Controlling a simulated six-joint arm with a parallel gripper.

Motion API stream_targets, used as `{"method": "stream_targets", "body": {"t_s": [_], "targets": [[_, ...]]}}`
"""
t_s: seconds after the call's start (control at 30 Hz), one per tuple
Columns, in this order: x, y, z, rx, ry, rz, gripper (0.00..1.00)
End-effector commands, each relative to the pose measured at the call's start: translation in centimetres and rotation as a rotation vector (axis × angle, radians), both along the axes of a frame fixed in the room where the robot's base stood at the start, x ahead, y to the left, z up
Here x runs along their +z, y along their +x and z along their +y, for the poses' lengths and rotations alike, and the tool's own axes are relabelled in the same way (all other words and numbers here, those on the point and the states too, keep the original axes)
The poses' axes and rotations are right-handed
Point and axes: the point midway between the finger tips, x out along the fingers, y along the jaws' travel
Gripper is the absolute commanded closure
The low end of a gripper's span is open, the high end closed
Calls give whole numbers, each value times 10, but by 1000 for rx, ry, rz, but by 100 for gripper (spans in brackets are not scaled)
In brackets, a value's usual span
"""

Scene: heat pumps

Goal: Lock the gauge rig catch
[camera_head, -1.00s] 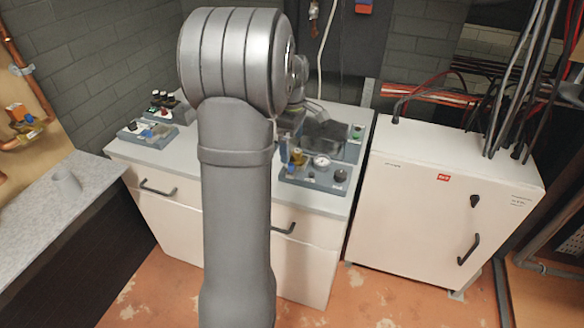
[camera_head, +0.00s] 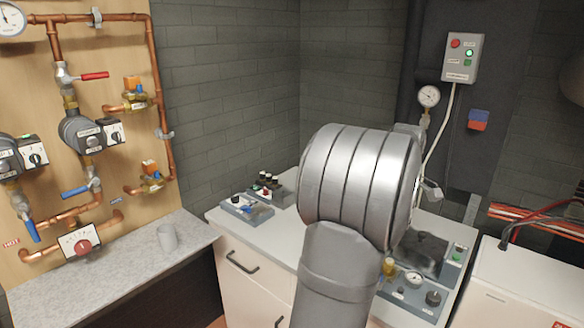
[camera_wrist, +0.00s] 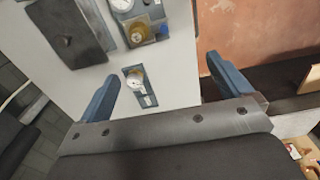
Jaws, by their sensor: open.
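The gauge rig (camera_head: 414,280), a grey panel with a round dial, a brass fitting and a dark knob, lies on the white cabinet top, partly behind my arm. In the wrist view its dial (camera_wrist: 122,4) and brass fitting (camera_wrist: 138,38) are at the top edge. A small plate with a round pale and brass part (camera_wrist: 137,82) lies below them; I cannot tell whether it is the catch, or its state. My gripper (camera_wrist: 162,68) is open and empty, its blue fingers to either side of that plate in the picture. My arm hides the gripper in the head view.
A panel with a dark plate (camera_head: 424,252) lies behind the rig. Two small panels (camera_head: 246,207) sit on the cabinet's left. A white cabinet (camera_head: 515,285) stands right.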

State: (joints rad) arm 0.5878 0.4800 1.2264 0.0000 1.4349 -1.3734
Motion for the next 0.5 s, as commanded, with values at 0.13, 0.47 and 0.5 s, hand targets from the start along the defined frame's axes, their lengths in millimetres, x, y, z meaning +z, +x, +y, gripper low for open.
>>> {"method": "stream_targets", "body": {"t_s": [0.13,0.47,0.5], "targets": [[0,0,0,0,0,0,35],[-85,-23,43,34,-166,345,100],[-100,-29,51,48,-225,416,100]]}}
